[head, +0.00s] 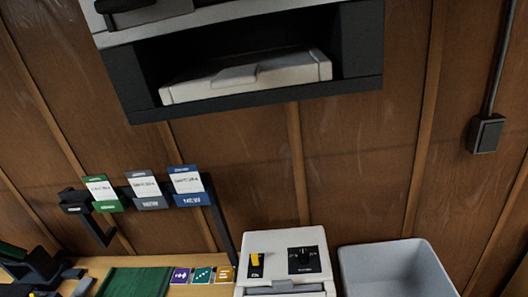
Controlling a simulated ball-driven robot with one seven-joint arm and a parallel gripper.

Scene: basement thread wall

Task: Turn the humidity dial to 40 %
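A pale box-shaped unit (272,241) stands at the bottom centre of the head view, its lower part cut off by the frame edge. A round black dial (303,256) sits on a black plate on its top right, with small light marks around it. The marks are too small to read, and I cannot tell which value the dial points to. A yellow switch (255,260) on a black plate is to the left of the dial. My gripper is not in view, and nothing is seen touching the dial.
A grey open bin (395,265) stands right of the unit. A dark wall cabinet (255,98) holding a pale tray hangs above. A black rack (100,235) with green, grey and blue card holders is at left, above a green mat (135,281) and several coloured cards.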

